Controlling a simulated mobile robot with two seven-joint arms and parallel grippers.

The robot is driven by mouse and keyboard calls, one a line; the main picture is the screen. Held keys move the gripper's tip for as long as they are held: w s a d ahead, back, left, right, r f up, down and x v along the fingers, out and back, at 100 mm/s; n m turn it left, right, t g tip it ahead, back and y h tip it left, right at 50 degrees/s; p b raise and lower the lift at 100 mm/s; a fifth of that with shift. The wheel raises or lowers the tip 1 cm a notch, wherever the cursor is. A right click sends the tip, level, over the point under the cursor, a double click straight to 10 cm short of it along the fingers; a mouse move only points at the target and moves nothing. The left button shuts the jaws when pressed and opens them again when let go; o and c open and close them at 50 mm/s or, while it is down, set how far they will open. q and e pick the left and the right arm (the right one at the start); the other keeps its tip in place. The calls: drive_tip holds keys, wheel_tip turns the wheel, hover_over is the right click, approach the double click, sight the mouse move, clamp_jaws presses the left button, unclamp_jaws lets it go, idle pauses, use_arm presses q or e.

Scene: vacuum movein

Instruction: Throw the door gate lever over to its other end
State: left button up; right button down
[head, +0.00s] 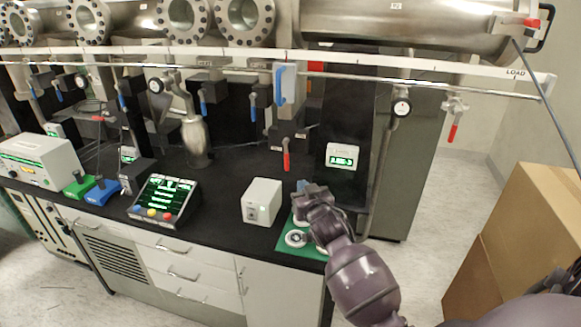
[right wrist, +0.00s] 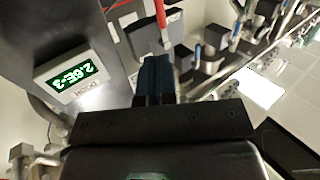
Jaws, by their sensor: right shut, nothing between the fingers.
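I cannot tell for certain which handle is the door gate lever, as no readable label names it. A red lever (head: 286,154) hangs straight down below a grey block in the middle of the head view; a red lever (right wrist: 160,18) also shows at the top of the right wrist view. A larger blue handle (head: 283,84) stands upright above it on the pipe line. My right gripper (head: 303,186) is shut and empty, below and right of the hanging red lever, apart from it. Its blue fingers (right wrist: 154,76) are together in the right wrist view. My left gripper is not in view.
A white gauge box (head: 342,156) with a green display stands right of the red lever. A small white box (head: 262,200) and a green mat (head: 285,240) lie near my right gripper. Several blue handles hang along the pipes. Cardboard boxes (head: 520,240) stand at right.

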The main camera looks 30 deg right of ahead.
sight(287, 163)
drive_tip(key=x, duration=1.1)
drive_tip(key=shift+w, duration=0.2)
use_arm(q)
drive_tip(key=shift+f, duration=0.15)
use_arm(e)
drive_tip(key=shift+w+d+f, duration=0.1)
drive_tip(key=shift+w+d, duration=0.05)
drive_tip(key=shift+w, duration=0.05)
